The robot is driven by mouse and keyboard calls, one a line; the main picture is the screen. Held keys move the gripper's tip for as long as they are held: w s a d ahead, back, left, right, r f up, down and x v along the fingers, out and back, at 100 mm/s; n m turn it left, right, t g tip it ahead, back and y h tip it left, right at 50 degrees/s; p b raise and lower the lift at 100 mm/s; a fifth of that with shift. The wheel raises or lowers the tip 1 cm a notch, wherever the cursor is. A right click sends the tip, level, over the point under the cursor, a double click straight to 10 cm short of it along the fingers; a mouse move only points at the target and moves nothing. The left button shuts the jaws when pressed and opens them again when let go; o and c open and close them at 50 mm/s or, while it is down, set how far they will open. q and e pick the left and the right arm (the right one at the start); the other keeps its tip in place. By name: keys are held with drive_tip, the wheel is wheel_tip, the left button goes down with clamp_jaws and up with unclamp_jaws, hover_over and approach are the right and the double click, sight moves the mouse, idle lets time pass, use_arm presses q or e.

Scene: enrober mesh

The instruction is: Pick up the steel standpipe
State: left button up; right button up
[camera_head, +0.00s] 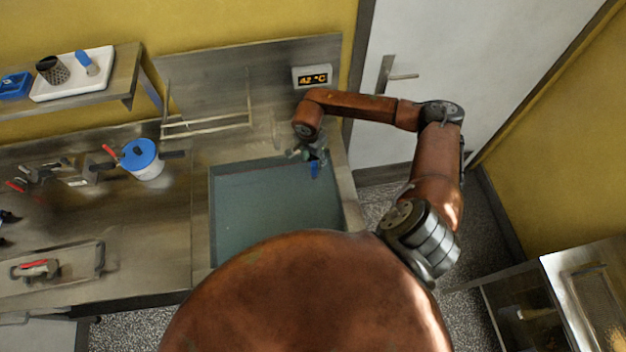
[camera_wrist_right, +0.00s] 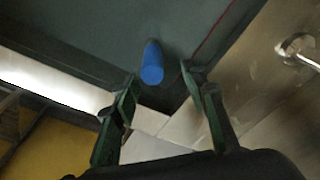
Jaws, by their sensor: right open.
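A short blue upright cylinder stands in the corner of the water-filled sink (camera_head: 265,205). I take it to be the top of the standpipe (camera_head: 314,170); no bare steel shows on it. It also shows in the right wrist view (camera_wrist_right: 152,64), between the finger lines. My right gripper (camera_head: 312,154) is above that corner, pointing down, with its fingers apart and nothing held. In the wrist view the fingers (camera_wrist_right: 158,78) lie on either side of the blue top, with a visible gap each side. The standpipe's lower part is hidden. My left gripper is out of view.
A wire rack (camera_head: 205,128) hangs behind the sink below a 42 °C display (camera_head: 313,77). A white pot with a blue lid (camera_head: 140,155) stands left on the steel counter. A faucet-like metal fitting (camera_wrist_right: 297,52) is right in the wrist view.

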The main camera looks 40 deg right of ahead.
sight(315, 170)
drive_tip(key=shift+s+d+f, duration=0.1)
drive_tip(key=shift+f, duration=0.7)
drive_tip(key=f, duration=0.1)
drive_tip(key=f+p, duration=0.1)
drive_tip(key=f, duration=0.1)
drive_tip(key=f+p, duration=0.1)
drive_tip(key=f, duration=0.1)
drive_tip(key=shift+s+f, duration=0.1)
drive_tip(key=shift+s, duration=0.15)
drive_tip(key=shift+f, duration=0.45)
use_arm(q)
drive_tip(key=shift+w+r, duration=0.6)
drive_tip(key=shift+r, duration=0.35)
use_arm(e)
clamp_jaws()
